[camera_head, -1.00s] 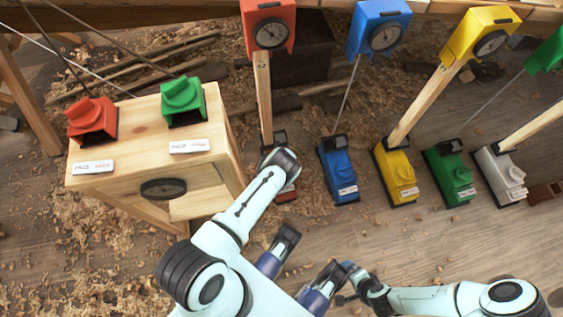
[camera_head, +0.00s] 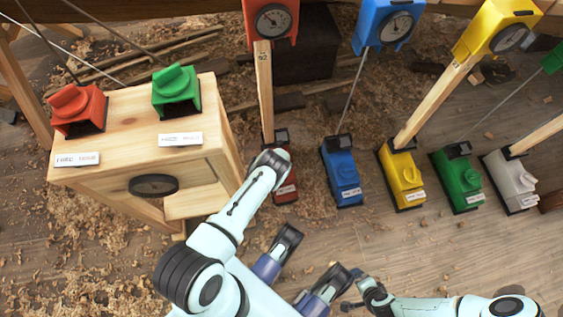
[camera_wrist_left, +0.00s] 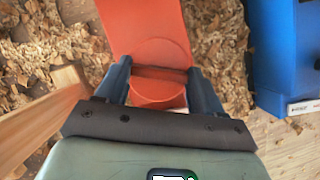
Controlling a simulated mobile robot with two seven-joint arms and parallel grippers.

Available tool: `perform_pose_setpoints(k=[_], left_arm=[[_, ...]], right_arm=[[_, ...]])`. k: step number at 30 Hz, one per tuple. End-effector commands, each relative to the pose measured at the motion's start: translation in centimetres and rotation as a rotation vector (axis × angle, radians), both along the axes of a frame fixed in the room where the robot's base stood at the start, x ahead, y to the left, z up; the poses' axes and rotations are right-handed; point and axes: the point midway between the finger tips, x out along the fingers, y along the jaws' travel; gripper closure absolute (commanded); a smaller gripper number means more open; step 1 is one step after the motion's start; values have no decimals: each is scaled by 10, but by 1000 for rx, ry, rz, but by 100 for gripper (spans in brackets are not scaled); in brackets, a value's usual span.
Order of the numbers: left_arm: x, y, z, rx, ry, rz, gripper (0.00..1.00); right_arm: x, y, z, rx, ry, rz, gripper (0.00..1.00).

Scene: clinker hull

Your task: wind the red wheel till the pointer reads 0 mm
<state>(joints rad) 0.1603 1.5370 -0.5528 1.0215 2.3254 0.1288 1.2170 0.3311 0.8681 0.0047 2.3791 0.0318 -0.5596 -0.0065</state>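The red wheel (camera_wrist_left: 160,54) is a round disc with a raised bar on a red block, seen from above in the left wrist view. My left gripper (camera_wrist_left: 160,78) has its fingers apart, one on each side of the wheel; firm contact cannot be made out. In the head view the red block (camera_head: 287,190) stands at the foot of a wooden post, partly hidden by my left arm. My right gripper (camera_head: 352,302) is low in the picture, away from the blocks.
Blue (camera_head: 342,172), yellow (camera_head: 402,178), green (camera_head: 458,180) and white (camera_head: 508,180) blocks stand in a row to the right. A wooden box (camera_head: 125,125) with a red and a green knob unit stands left. Shavings cover the floor.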

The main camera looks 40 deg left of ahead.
Motion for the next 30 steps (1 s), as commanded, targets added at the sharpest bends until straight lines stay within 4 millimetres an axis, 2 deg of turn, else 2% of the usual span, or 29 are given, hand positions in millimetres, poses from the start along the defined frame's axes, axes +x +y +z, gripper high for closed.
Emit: perform_pose_setpoints(k=[1, 2, 7, 15, 24, 25, 27, 30], left_arm=[[0, 0, 0, 1, 0, 0, 55], [0, 0, 0, 1, 0, 0, 63], [-1, 1, 0, 0, 0, -27, 62], [-1, 2, 0, -1, 1, -237, 62], [-1, 2, 0, 1, 1, -256, 62], [-1, 2, 0, 1, 1, -256, 29], [-1, 2, 0, 0, 1, -255, 6], [-1, 2, 0, 0, 1, -255, 6]], right_arm=[[0, 0, 0, 0, 0, 0, 0], [0, 0, 0, 0, 0, 0, 0], [0, 0, 0, 0, 0, 0, 0], [-5, 0, -5, 2, 17, 0, 0], [-6, 0, -5, 2, 19, -1, 0], [-6, -1, -5, 2, 19, -1, 0], [-6, -1, -5, 2, 19, -1, 0], [-5, -1, -5, 2, 19, -1, 0]])
